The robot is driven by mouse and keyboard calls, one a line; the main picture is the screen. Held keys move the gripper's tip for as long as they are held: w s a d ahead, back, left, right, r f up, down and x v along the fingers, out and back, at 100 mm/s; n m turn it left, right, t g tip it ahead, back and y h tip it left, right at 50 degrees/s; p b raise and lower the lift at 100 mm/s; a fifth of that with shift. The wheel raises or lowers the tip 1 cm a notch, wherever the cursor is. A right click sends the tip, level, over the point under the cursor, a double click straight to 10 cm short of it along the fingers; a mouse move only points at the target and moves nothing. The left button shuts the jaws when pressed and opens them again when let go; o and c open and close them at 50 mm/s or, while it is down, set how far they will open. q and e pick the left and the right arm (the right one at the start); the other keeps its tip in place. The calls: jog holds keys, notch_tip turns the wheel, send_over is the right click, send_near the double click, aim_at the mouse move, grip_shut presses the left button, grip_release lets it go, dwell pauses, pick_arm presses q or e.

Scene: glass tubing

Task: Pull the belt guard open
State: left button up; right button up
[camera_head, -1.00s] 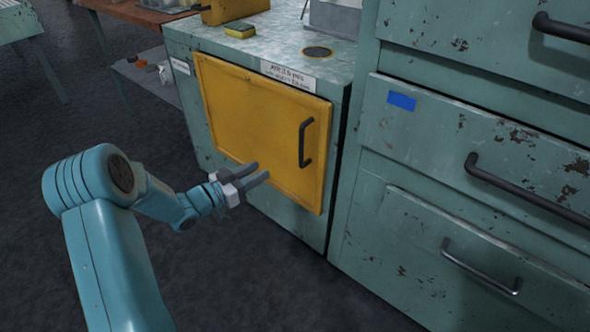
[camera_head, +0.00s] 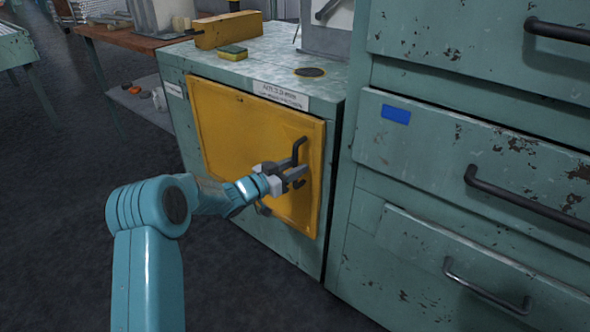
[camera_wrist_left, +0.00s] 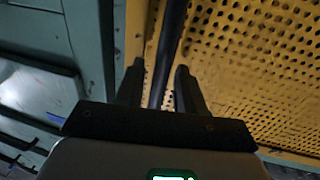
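The belt guard is a yellow door panel (camera_head: 225,122) on the front of a worn green cabinet, and it looks closed. Its dark upright handle (camera_head: 301,148) is near the panel's right edge. My left gripper (camera_head: 300,177) is at the lower part of this handle. In the left wrist view the handle bar (camera_wrist_left: 172,35) runs between the two fingers (camera_wrist_left: 160,78), with a gap on each side, so the gripper is open around it. The guard's surface (camera_wrist_left: 250,60) looks yellow with dark holes there. My right gripper is not in view.
A green drawer cabinet (camera_head: 440,160) with bar handles stands close on the right. On the cabinet top are a yellow block (camera_head: 228,30), a sponge (camera_head: 232,53) and a dark disc (camera_head: 310,72). The dark floor (camera_head: 60,220) at left and front is clear.

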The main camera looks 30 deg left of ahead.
pick_arm(q)
jog(key=shift+w, duration=0.25)
jog(key=shift+c, duration=0.3)
grip_shut()
